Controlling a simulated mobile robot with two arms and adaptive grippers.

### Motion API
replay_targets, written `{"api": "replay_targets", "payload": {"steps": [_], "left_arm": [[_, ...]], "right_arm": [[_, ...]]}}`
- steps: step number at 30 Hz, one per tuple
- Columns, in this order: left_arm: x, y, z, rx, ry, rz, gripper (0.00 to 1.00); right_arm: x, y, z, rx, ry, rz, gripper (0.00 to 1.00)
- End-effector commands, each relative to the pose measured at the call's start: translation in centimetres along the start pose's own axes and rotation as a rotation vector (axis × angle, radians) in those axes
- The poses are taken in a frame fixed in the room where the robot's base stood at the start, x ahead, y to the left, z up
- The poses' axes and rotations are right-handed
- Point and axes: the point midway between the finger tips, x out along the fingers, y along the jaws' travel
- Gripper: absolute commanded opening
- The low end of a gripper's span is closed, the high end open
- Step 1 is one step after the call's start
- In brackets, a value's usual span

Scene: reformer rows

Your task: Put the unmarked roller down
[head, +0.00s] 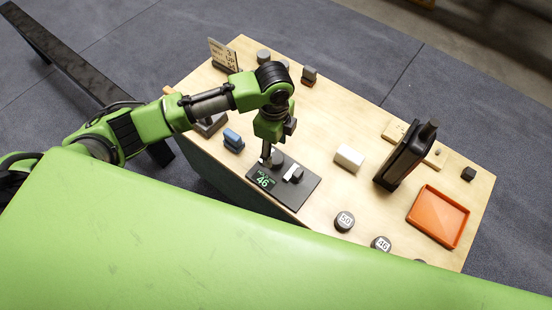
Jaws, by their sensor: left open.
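My left gripper (269,156) points down at the dark flat device (300,191) near the table's front left edge. The device's green display reads 46. The gripper is open. A plain grey roller (278,158) with no number visible stands at the device's back, right beside the fingertips; I cannot tell whether they touch it. A small white-topped piece (293,174) is on the device. Two round pieces marked 50 (344,220) and 46 (381,244) lie near the front edge. My right gripper is not in view.
The wooden table (330,120) also holds a white block (349,158), a tall black object (404,157), an orange tray (438,216), a blue piece (233,140) and a sign card (223,55). Grey cylinders (263,56) stand at the back. The table's middle is clear.

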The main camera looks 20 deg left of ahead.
Motion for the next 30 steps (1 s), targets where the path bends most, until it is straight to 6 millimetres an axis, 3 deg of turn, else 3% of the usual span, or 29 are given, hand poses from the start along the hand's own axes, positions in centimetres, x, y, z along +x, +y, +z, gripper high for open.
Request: {"api": "replay_targets", "payload": {"steps": [9, 18, 23, 30], "left_arm": [[4.4, 0.2, -0.1, 0.0, 0.0, 0.003, 0.51], [5.0, 0.1, -0.1, 0.001, -0.001, 0.0, 0.51], [5.0, 0.1, -0.1, 0.001, -0.001, 0.0, 0.12], [4.9, 0.1, -0.1, 0.0, 0.0, 0.0, 0.06]], "right_arm": [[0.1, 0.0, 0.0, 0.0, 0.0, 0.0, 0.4], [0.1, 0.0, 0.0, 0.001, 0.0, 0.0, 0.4], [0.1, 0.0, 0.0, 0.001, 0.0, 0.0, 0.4], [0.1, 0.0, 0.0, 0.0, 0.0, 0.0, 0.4]]}}
